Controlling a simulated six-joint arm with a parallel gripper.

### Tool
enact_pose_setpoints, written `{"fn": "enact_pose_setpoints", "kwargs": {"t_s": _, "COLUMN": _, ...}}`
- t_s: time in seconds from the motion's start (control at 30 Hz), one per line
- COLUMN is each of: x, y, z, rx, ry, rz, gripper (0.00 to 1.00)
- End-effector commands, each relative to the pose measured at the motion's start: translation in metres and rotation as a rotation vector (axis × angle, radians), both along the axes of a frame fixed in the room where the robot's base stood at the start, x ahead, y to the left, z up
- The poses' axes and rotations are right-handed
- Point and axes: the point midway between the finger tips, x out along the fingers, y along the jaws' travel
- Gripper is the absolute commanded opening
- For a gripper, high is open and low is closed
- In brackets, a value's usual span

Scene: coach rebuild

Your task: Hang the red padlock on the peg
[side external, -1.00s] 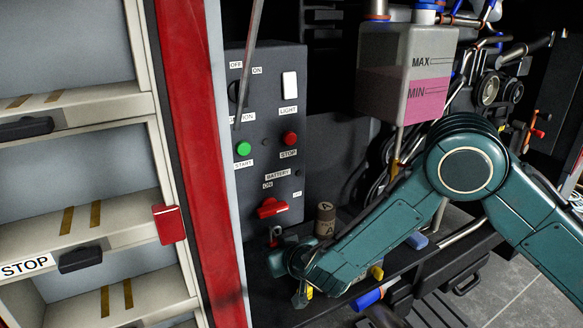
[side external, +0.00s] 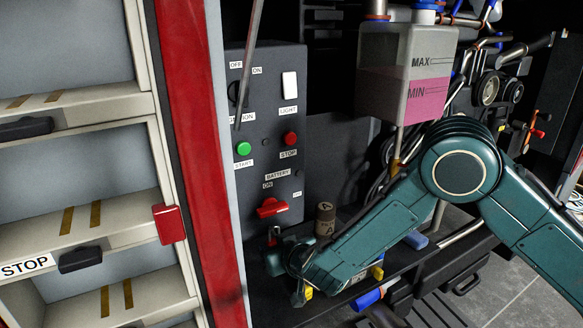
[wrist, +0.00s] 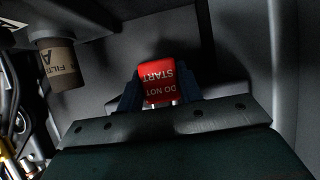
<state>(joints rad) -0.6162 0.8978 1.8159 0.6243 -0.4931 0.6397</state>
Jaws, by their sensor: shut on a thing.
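The red padlock (wrist: 156,80), lettered "DO NOT START", sits between the two dark blue fingers of my gripper (wrist: 158,92) in the wrist view. The lettering is upside down there. In the side view my gripper (side external: 275,246) is low in front of the grey switch panel, and a small red part of the padlock (side external: 273,238) shows above it. It is below the red battery switch (side external: 271,207), with a small gap between them. I cannot make out the peg in either view.
A brown filter can (side external: 325,219) stands just right of my gripper; it also shows in the wrist view (wrist: 60,63). The grey switch panel (side external: 255,185) rises behind. A red post (side external: 200,150) and shelves are at left. A tank (side external: 405,65) hangs at upper right.

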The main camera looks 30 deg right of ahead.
Motion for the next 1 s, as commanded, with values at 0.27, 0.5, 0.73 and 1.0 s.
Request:
{"fn": "enact_pose_setpoints", "kwargs": {"t_s": 0.27, "x": 0.0012, "y": -0.0001, "z": -0.0042, "rx": 0.000, "ry": 0.000, "rz": 0.000, "gripper": 0.12}}
{"fn": "enact_pose_setpoints", "kwargs": {"t_s": 0.5, "x": 0.0022, "y": 0.0000, "z": -0.0066, "rx": 0.000, "ry": -0.001, "rz": 0.000, "gripper": 0.12}}
{"fn": "enact_pose_setpoints", "kwargs": {"t_s": 0.73, "x": 0.0022, "y": 0.0000, "z": -0.0066, "rx": 0.000, "ry": -0.001, "rz": 0.000, "gripper": 0.38}}
{"fn": "enact_pose_setpoints", "kwargs": {"t_s": 1.0, "x": 0.0021, "y": 0.0000, "z": -0.0068, "rx": 0.000, "ry": -0.001, "rz": 0.000, "gripper": 0.61}}
